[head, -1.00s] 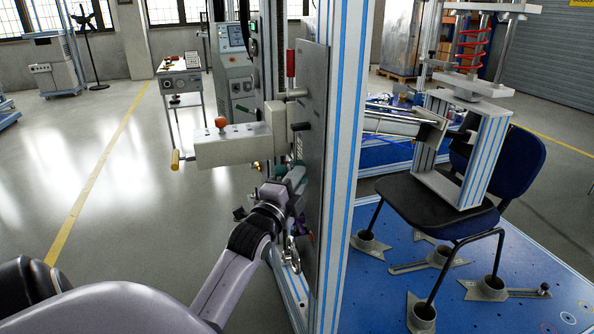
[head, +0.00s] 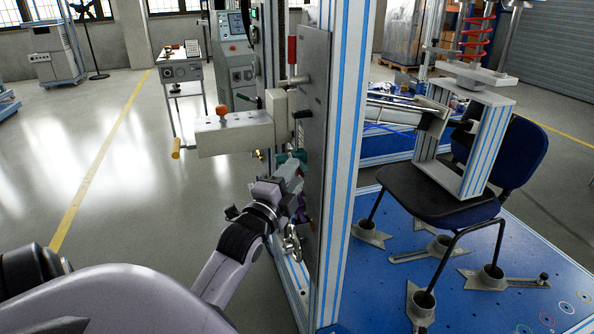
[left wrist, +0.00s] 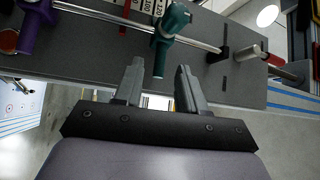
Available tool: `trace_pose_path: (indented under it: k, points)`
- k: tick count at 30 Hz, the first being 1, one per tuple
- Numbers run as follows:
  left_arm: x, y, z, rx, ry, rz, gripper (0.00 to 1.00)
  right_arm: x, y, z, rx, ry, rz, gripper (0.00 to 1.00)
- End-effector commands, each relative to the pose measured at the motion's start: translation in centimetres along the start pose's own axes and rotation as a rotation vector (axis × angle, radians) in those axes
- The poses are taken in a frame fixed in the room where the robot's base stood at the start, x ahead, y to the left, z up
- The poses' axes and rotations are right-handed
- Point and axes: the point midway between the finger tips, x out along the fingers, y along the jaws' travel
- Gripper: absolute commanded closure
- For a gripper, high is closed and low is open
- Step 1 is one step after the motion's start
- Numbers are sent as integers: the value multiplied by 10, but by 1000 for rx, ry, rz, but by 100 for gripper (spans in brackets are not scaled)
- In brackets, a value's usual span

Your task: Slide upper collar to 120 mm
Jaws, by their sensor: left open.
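The teal collar (head: 292,157), the upper one, sits on a thin vertical rod on the grey panel; in the left wrist view it shows close up (left wrist: 172,28) on the rod (left wrist: 200,43). A purple collar (left wrist: 35,25) is lower on the same rod. A number scale (left wrist: 150,8), with 120 and 110 legible, lies beside the rod, with a red mark (left wrist: 126,12). The right gripper is out of view.
A grey box (head: 235,132) with an orange knob juts out left above my gripper. A black clamp (left wrist: 224,52) holds the rod near the teal collar. A blue-striped post (head: 345,150) stands right of the panel; the chair (head: 430,195) is on the blue platform.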

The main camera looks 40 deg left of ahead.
Motion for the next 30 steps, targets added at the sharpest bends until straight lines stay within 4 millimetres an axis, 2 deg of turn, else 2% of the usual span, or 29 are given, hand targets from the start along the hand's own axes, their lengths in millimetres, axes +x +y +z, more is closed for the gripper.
trace_pose_path:
  k: [3, 10, 30]
  points:
    - [-18, 1, 0, 0, 0, 2, 60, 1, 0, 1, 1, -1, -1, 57]
    - [-36, 0, 0, 0, 0, 0, 60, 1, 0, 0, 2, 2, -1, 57]
    - [-38, 0, 0, -3, 0, 2, 60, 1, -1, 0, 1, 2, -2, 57]
